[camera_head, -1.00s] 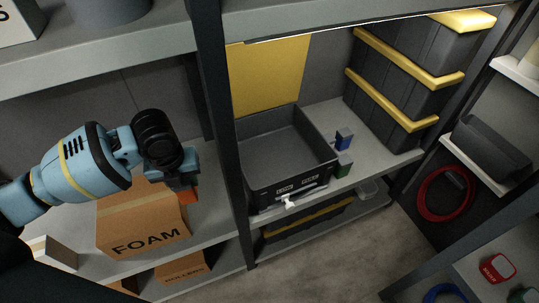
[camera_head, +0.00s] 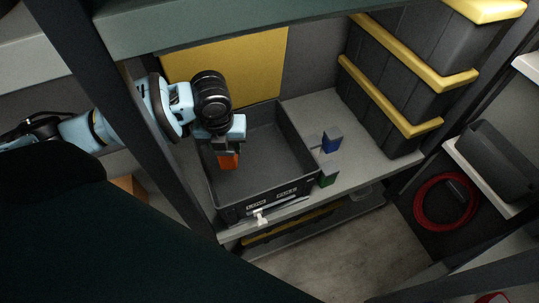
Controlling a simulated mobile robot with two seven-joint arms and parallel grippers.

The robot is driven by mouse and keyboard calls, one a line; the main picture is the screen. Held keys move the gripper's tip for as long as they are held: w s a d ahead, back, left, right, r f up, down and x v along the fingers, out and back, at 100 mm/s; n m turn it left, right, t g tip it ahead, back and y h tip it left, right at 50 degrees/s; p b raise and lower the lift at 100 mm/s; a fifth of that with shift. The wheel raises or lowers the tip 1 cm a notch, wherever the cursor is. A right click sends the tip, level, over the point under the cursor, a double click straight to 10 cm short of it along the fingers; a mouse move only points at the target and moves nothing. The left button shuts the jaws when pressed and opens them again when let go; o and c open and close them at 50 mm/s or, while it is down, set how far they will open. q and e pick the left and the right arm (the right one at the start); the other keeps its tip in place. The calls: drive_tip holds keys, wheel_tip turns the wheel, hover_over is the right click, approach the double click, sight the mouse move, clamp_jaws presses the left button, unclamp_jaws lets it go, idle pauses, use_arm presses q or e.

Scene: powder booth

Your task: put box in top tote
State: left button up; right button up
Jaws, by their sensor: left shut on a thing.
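A small orange box (camera_head: 229,160) is held in my left gripper (camera_head: 226,148), which is shut on it and points down. The gripper and the box are over the left part of an open dark grey tote (camera_head: 297,143). The tote stands on the grey shelf, with labels on its front wall. The box appears inside the tote's outline; I cannot tell whether it touches the floor of the tote. The gripper hides part of the tote's left and back walls. My right gripper is not in view.
A blue box (camera_head: 332,140) and a green box (camera_head: 328,174) stand just right of the tote. Stacked dark totes with yellow lids (camera_head: 398,100) rise at the right. A dark shelf post (camera_head: 130,110) stands left of the tote. The tote's visible interior is otherwise empty.

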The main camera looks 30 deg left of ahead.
sight(230, 159)
use_arm(q)
drive_tip(key=shift+w+d+f, duration=0.1)
drive_tip(key=shift+w, duration=0.15)
drive_tip(key=shift+s+f, duration=0.15)
drive_tip(key=shift+f, duration=0.15)
wheel_tip(230, 159, down, 4)
drive_tip(key=shift+r+b, duration=0.1)
drive_tip(key=shift+b, duration=0.45)
drive_tip(key=shift+f, duration=0.7)
drive_tip(key=shift+f+b, duration=0.55)
drive_tip(key=shift+f, duration=1.5)
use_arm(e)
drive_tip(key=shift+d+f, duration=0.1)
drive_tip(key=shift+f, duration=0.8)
use_arm(q)
drive_tip(key=shift+f, duration=0.1)
drive_tip(key=o, duration=1)
